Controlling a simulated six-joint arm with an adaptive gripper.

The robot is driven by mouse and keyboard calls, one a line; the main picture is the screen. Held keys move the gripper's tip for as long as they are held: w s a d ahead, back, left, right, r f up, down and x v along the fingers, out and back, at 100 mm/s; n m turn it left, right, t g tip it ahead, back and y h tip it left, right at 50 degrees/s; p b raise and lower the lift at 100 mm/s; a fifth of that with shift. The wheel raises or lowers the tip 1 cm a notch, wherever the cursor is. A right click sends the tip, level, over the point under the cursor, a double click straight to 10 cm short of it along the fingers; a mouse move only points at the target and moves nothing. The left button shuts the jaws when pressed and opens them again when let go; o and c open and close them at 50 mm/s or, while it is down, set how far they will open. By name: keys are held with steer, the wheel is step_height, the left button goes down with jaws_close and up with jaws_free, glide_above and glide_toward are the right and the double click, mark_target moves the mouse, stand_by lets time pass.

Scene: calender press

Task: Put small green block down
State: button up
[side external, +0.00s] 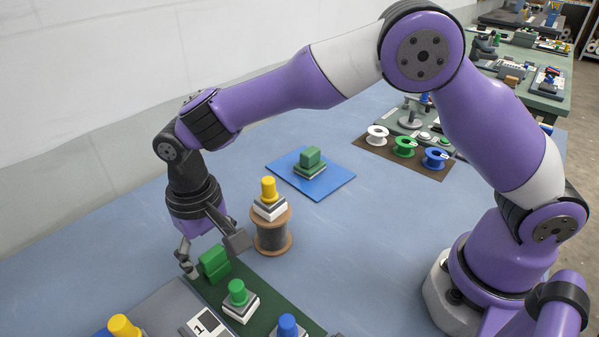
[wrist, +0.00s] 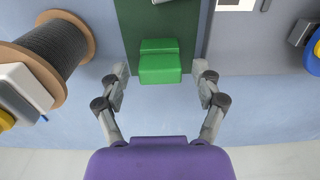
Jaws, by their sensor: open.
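A small green block (side external: 214,262) sits at the far end of a dark green mat (side external: 262,273). In the wrist view the green block (wrist: 160,66) appears stepped and lies at the mat's edge. My gripper (side external: 212,256) is above it, pointing down. In the wrist view my gripper's fingers (wrist: 159,74) are spread wide, one on each side of the block, with gaps between. Another green block (side external: 310,157) sits on a green base on a blue mat (side external: 335,178).
A wire spool (side external: 272,236) with a white-and-yellow piece on top stands close to the right of my gripper. Green (side external: 237,292) and blue (side external: 288,325) knobs stand along the mat. The table centre is clear.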

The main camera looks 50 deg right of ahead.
mark_target(211, 252)
steer(key=d+r+t, duration=0.1)
steer(key=d+r, duration=0.2)
steer(key=r, duration=0.5)
steer(key=d+r, duration=0.3)
steer(key=r, duration=0.4)
steer(key=s+d+t, duration=0.4)
steer(key=s+d, duration=0.9)
steer(key=d, duration=0.2)
steer(key=shift+d+f+t, duration=0.3)
steer(key=shift+d+f, duration=0.1)
steer(key=shift+f, duration=0.05)
